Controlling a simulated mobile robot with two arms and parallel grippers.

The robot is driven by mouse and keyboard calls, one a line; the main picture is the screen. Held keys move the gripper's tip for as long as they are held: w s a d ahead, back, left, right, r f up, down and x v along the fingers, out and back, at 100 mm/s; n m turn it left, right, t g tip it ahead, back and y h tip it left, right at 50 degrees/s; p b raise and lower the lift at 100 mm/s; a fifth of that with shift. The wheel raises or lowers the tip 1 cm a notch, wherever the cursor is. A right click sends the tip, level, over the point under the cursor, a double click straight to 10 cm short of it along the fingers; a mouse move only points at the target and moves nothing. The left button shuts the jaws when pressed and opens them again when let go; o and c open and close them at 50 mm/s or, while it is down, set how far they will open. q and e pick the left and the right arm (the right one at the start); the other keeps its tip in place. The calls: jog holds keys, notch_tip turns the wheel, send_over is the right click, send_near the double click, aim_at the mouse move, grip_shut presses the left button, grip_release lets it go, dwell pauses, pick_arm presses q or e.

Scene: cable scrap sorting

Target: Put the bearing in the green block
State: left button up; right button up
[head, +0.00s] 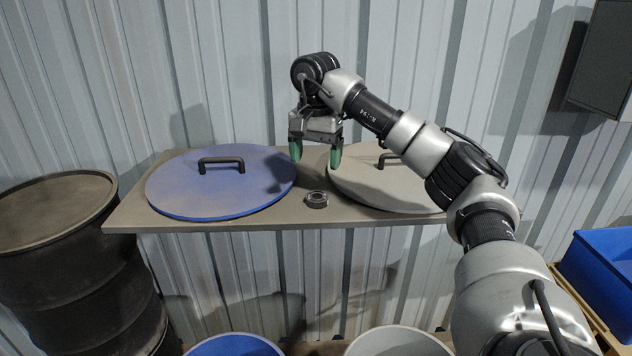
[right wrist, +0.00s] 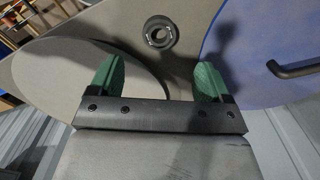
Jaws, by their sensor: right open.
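The bearing (head: 317,199), a small dark metal ring, lies on the shelf (head: 270,222) between the blue lid and the grey lid. It also shows in the right wrist view (right wrist: 159,32), beyond the fingertips and between them. My right gripper (head: 315,155) is open and empty, with green fingers pointing down. It hangs above the shelf, over and a little behind the bearing, not touching it. No green block shows in either view; the only green is on my fingers. My left gripper is not in view.
A round blue lid (head: 220,190) with a dark handle lies left of the bearing, a grey lid (head: 365,185) right of it. A corrugated wall (head: 230,70) stands close behind the shelf. A dark drum (head: 60,215) stands at left, a blue crate (head: 600,265) at right.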

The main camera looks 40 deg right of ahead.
jog(key=shift+o, duration=0.3)
notch_tip(320, 180, up, 2)
jog(key=shift+r, duration=0.15)
jog(key=shift+o, duration=0.2)
jog(key=shift+r, duration=0.1)
jog(key=n, duration=0.5)
send_over(317, 196)
notch_tip(317, 196, down, 7)
jog(key=shift+r+b, duration=0.15)
jog(key=shift+b, duration=0.25)
notch_tip(317, 196, down, 5)
jog(key=shift+d+r+p, duration=0.1)
jog(key=shift+p, duration=0.95)
jog(key=shift+f, duration=0.3)
jog(key=c, duration=1.1)
jog(key=shift+r, duration=0.1)
jog(key=shift+c, duration=0.2)
